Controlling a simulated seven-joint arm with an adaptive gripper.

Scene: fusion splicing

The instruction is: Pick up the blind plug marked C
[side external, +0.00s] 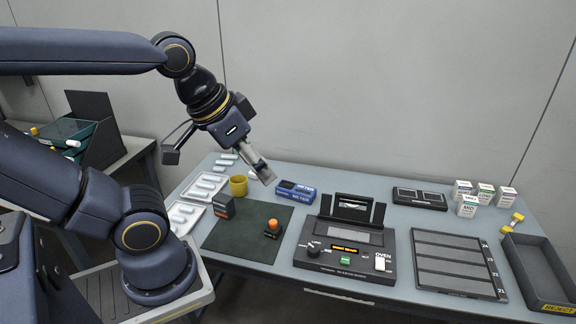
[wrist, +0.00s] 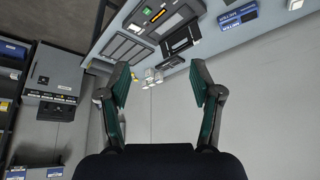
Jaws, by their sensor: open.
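I cannot make out a letter C on anything, so I cannot tell which thing is the blind plug marked C. Several pale cylindrical pieces lie on white trays (side external: 190,220) at the left of the table. An orange-topped dark piece (side external: 272,229) stands on the dark green mat (side external: 241,245). My gripper (side external: 267,176) is raised over the back of the mat, near the yellow cup, touching nothing. In the wrist view my gripper (wrist: 163,76) has its two fingers wide apart with nothing held between them.
A yellow cup (side external: 238,186) and a dark box (side external: 223,206) stand by the mat. A blue meter (side external: 296,190) lies behind it. The splicer (side external: 345,262) is centre, with a slotted grey tray (side external: 455,264), white boxes (side external: 468,206) and a reject bin (side external: 540,275) to the right.

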